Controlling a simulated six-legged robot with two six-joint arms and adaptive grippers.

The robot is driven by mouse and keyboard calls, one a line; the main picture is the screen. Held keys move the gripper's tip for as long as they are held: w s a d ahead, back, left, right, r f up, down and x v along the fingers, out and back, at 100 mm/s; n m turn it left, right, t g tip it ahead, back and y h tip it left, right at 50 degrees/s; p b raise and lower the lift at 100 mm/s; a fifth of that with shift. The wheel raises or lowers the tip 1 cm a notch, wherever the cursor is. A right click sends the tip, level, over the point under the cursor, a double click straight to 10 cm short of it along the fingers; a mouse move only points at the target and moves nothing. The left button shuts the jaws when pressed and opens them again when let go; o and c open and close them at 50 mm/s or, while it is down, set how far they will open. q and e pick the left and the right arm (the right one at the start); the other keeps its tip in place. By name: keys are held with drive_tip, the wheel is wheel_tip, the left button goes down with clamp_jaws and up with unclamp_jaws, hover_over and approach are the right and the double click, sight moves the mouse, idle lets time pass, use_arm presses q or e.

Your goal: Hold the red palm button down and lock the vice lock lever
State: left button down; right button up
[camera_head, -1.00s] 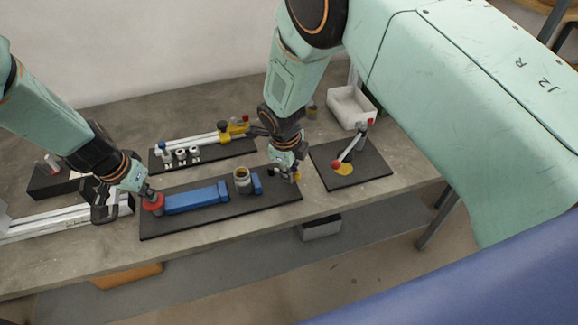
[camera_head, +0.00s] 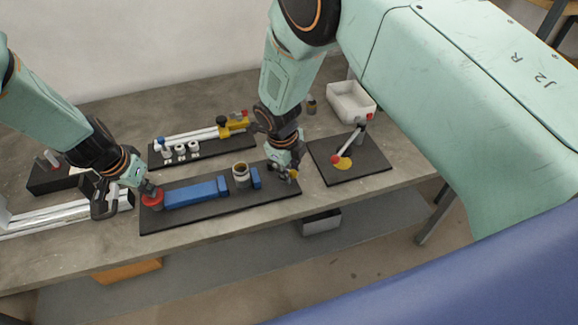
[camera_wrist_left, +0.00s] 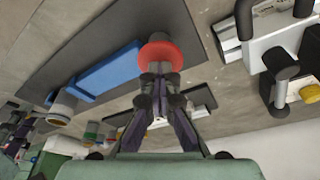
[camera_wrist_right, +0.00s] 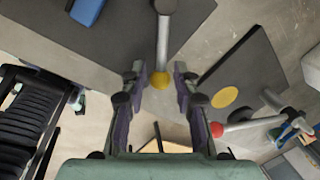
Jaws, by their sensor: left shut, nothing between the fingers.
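The red palm button (camera_head: 152,199) is at the left end of a long black plate (camera_head: 222,218), and it also shows in the left wrist view (camera_wrist_left: 160,52). My left gripper (camera_wrist_left: 159,78) is shut with its fingertips at the button; whether it is pressed down I cannot tell. A blue vice bar (camera_head: 195,193) lies right of the button. The lever (camera_wrist_right: 163,45), grey with a yellow ball knob (camera_wrist_right: 161,79), is at the plate's right end. My right gripper (camera_wrist_right: 160,75) is open, one finger on each side of the knob; contact is unclear.
A separate black plate (camera_head: 372,172) at right carries a red-knobbed lever (camera_head: 347,147) and a yellow disc. A white bin (camera_head: 351,101) stands behind it. A rear fixture (camera_head: 207,146) has white and yellow parts. White rails (camera_head: 50,222) lie at far left.

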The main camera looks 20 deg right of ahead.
drive_tip(key=shift+w+r, duration=0.1)
drive_tip(key=shift+w, duration=0.1)
drive_tip(key=shift+a+r, duration=0.1)
drive_tip(key=shift+r, duration=0.1)
wheel_tip(320, 180, up, 11)
drive_tip(key=s+a, duration=0.1)
drive_tip(key=shift+s+a+r, duration=0.2)
drive_tip(key=shift+s+a, duration=0.1)
drive_tip(key=shift+s, duration=0.1)
